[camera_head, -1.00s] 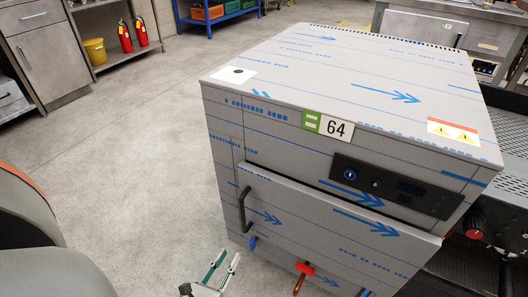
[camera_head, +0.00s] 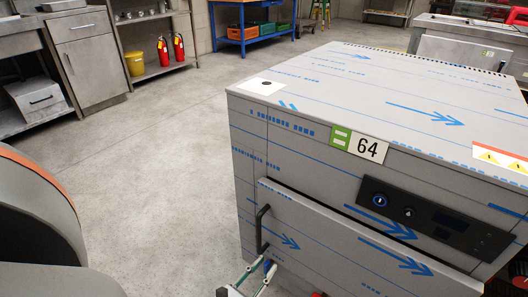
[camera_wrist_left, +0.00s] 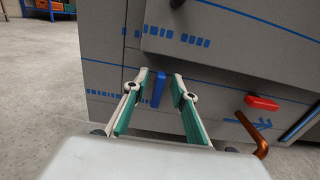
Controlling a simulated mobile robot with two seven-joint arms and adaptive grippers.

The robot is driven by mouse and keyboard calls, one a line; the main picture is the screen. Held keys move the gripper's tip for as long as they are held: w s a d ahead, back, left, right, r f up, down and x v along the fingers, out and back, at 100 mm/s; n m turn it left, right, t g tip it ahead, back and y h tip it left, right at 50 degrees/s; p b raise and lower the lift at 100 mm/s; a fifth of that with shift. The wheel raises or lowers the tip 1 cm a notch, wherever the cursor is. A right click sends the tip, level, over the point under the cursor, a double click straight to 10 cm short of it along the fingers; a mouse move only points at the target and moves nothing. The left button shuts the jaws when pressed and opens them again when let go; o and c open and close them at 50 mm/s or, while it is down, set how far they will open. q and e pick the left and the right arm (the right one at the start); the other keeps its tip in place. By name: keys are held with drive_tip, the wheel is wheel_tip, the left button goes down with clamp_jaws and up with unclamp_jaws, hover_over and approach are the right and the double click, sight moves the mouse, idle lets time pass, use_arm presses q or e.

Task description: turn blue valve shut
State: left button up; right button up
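The blue valve handle (camera_wrist_left: 158,89) is a small upright blue lever low on the front of the wrapped machine, below its door. In the left wrist view it stands between the two fingertips of my left gripper (camera_wrist_left: 160,83), with a gap on each side. The gripper is open, with pale fingers and green inner pads. In the head view my left gripper (camera_head: 258,274) shows at the bottom edge, and a bit of the blue handle (camera_head: 268,265) shows between its fingers. The valve body is hidden. My right gripper is not in view.
A red valve handle (camera_wrist_left: 262,103) with a copper pipe (camera_wrist_left: 252,135) is right of the blue one. The machine's black door handle (camera_head: 262,229) is just above my left gripper. Open floor (camera_head: 170,190) lies to the left.

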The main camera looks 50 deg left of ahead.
use_arm(q)
clamp_jaws()
drive_tip(key=shift+m, duration=0.3)
drive_tip(key=m, duration=0.4)
drive_tip(key=shift+w+d, duration=0.15)
drive_tip(key=shift+d, duration=0.25)
drive_tip(key=shift+w+d+f+m+p, duration=0.15)
drive_tip(key=shift+f+m+p, duration=0.15)
drive_tip(key=shift+m, duration=1.9)
drive_tip(key=shift+s+d+f+m+p, duration=0.1)
drive_tip(key=shift+d+f+m+p, duration=0.15)
drive_tip(key=shift+m, duration=1.95)
drive_tip(key=shift+w+d+f+m+p, duration=0.1)
drive_tip(key=shift+f+m+p, duration=0.25)
drive_tip(key=shift+m, duration=1.85)
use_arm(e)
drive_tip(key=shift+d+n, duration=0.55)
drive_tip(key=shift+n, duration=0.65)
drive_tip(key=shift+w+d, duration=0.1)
